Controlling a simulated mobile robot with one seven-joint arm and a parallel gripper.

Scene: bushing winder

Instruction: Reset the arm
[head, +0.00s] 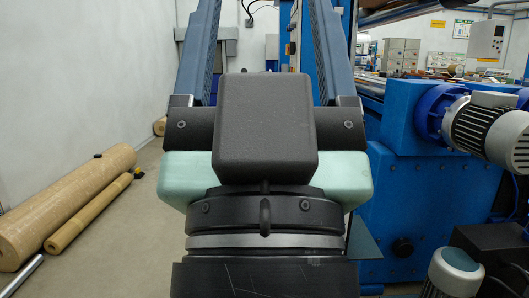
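My gripper (262,40) fills the middle of the head view, seen from behind. Its black and pale green body is close to the camera. Two long blue-grey fingers reach up from it, one on each side. They stand wide apart, with nothing held in the visible gap. The rest of my arm is mostly hidden below and behind the black body.
A blue machine (405,190) with a grey motor (490,130) stands close on the right. Large brown rolls (65,205) lie along the white wall at left. Grey floor (120,250) is free between the rolls and my arm. A control box (486,42) hangs at upper right.

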